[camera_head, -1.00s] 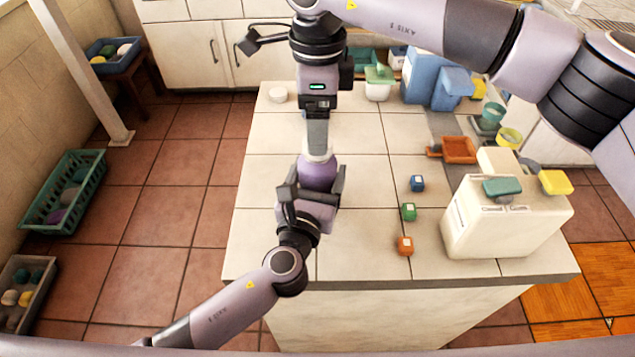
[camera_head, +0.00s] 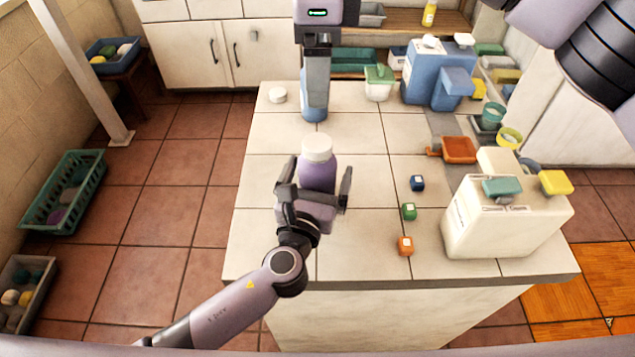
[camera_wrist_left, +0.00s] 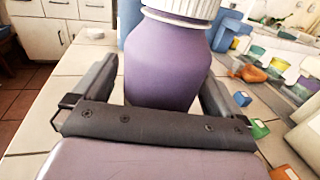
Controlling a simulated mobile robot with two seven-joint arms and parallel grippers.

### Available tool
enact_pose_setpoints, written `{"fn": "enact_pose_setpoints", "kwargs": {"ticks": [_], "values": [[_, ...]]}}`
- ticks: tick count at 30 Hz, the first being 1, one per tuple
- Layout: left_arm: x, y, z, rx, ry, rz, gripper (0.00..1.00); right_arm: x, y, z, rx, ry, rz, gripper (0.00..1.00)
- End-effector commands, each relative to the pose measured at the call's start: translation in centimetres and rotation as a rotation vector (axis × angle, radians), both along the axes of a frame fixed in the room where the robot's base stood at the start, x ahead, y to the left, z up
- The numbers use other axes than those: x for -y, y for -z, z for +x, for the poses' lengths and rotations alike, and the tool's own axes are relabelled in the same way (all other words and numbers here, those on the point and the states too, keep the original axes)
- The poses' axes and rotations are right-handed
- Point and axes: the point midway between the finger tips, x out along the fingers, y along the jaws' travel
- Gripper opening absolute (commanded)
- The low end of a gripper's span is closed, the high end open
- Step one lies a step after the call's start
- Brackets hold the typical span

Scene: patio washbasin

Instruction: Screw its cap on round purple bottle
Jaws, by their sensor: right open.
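The round purple bottle (camera_head: 318,172) is upright above the pale tiled counter, between the fingers of my left gripper (camera_head: 315,187). My right gripper (camera_head: 316,92) is open and empty, pointing down behind and above the bottle, apart from the cap.
A white round lid (camera_head: 278,95) lies at the counter's back left. Blue (camera_head: 417,183), green (camera_head: 408,211) and orange (camera_head: 405,245) small cubes lie right of the bottle. A large cream container (camera_head: 505,222) stands at the right. The counter's front left is clear.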

Motion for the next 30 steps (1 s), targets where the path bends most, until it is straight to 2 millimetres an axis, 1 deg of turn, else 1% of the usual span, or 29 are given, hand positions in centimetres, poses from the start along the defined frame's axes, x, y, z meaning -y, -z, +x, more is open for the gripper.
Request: {"fn": "enact_pose_setpoints", "kwargs": {"ticks": [5, 8, 15, 21, 25, 30], "values": [[0.0, 0.0, -0.1, 0.0, 0.0, -0.001, 1.0, 0.0, 0.0, 0.0, 0.0, 0.0, 0.0, 0.78], [-0.2, 0.0, -0.8, -0.001, 0.001, 0.0, 1.0, 0.0, 0.0, 0.0, 0.0, 0.0, 0.0, 0.78], [-1.1, 0.1, -4.3, -0.002, 0.001, 0.0, 1.0, 0.0, 0.1, 0.0, 0.0, 0.0, 0.0, 0.78], [-1.6, 0.1, -6.4, -0.001, 0.0, 0.0, 1.0, 0.0, 0.2, 0.0, 0.0, 0.0, 0.0, 0.78], [-1.8, 0.0, -6.9, 0.0, 0.0, 0.0, 1.0, 0.0, 0.2, 0.0, 0.0, 0.0, 0.0, 0.78], [-1.8, 0.0, -6.9, 0.0, 0.0, 0.001, 1.0, 0.0, 0.2, 0.0, 0.0, 0.0, 0.0, 0.78]]}}
